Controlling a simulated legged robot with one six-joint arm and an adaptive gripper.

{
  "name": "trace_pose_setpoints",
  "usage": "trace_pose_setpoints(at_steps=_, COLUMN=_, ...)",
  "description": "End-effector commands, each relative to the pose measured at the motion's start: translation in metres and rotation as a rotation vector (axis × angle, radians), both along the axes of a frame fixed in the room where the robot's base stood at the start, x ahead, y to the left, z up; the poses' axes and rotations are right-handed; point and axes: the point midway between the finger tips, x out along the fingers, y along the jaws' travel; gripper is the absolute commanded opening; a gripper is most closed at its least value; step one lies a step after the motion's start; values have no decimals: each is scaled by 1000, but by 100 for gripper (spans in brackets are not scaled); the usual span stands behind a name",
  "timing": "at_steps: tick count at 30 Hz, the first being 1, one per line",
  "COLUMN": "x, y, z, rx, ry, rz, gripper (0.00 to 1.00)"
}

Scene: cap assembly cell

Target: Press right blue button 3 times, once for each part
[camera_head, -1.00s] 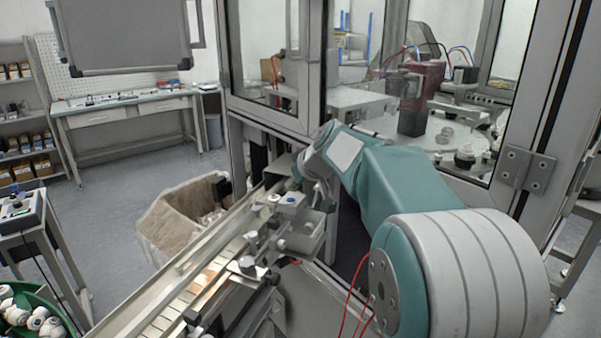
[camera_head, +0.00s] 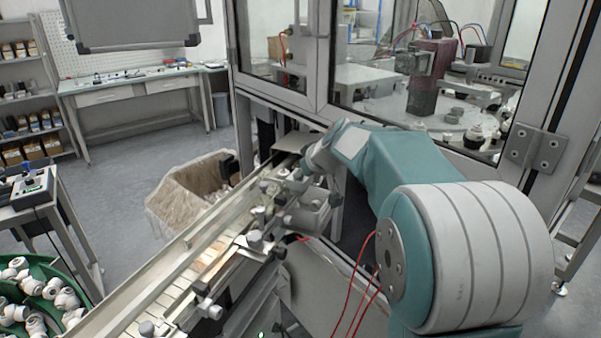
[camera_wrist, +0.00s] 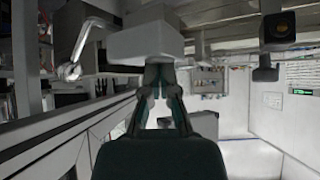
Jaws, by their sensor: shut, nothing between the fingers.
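My gripper (camera_wrist: 160,72) is shut and empty in the wrist view, its fingertips close to the underside of a grey box (camera_wrist: 145,42); I cannot tell if they touch. In the head view my arm reaches over the far end of the conveyor (camera_head: 170,265), and the fingers there are too small to make out. A small box unit (camera_head: 310,215) stands beside the conveyor, just below my wrist. Its blue button cannot be clearly made out now. Another small blue button (camera_head: 28,167) sits on a control box (camera_head: 33,187) at the left edge.
A lined bin (camera_head: 180,195) stands left of the conveyor. A green tray (camera_head: 55,285) of white parts is at lower left. The glass cell's frame (camera_head: 325,60) rises behind my arm.

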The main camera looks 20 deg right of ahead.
Motion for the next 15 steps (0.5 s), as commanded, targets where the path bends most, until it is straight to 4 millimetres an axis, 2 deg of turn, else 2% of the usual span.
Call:
trace_pose_setpoints(at_steps=1, x=-2, y=1, z=-11, rx=4, ry=25, rz=6, gripper=0)
trace_pose_setpoints(at_steps=5, x=-3, y=2, z=-8, rx=4, ry=26, rz=7, gripper=0)
trace_pose_setpoints(at_steps=8, x=-4, y=4, z=4, rx=2, ry=22, rz=7, gripper=0)
trace_pose_setpoints(at_steps=13, x=-10, y=9, z=42, rx=-2, ry=3, rz=5, gripper=0)
trace_pose_setpoints(at_steps=15, x=-22, y=3, z=52, rx=-1, ry=3, rz=0, gripper=0)
